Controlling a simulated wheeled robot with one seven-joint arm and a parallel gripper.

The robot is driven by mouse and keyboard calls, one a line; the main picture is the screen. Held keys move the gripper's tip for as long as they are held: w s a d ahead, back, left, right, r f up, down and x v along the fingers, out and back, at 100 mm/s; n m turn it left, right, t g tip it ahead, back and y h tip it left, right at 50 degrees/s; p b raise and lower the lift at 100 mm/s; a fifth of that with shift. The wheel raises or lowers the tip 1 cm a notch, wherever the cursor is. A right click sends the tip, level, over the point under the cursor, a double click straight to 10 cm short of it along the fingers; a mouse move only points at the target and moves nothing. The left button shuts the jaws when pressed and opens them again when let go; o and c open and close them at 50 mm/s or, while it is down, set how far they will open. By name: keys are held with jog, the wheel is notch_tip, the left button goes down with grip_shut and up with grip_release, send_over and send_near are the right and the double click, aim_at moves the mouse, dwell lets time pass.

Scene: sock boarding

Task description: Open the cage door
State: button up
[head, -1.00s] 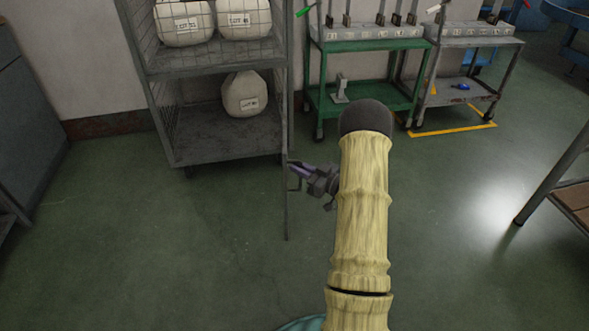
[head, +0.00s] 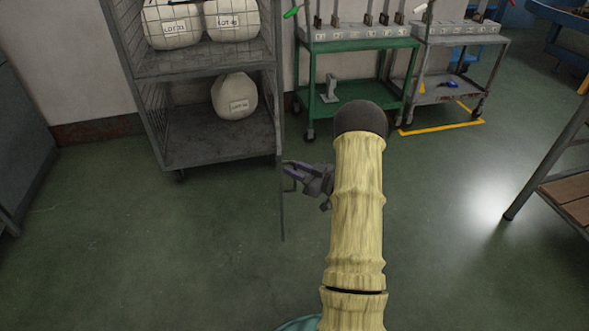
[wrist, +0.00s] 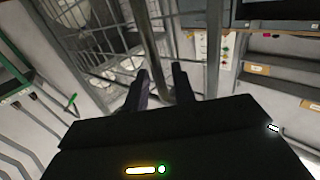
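My gripper (head: 289,176) is at the lower part of this strip. In the wrist view, my gripper's two dark fingers (wrist: 162,80) are apart, with a grey upright bar (wrist: 150,45) running down between them. I cannot tell whether they press on it. Wire mesh (wrist: 100,45) shows beyond.
White labelled containers (head: 235,97) sit on the cage shelves. A green cart (head: 345,105) and a grey cart (head: 450,88) stand behind my arm. A bench (head: 565,195) is at the right edge. The floor in front of the cage is clear.

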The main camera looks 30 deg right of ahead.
jog(key=p+v, duration=0.6)
jog(key=v, duration=1.1)
jog(key=shift+w+r, duration=0.1)
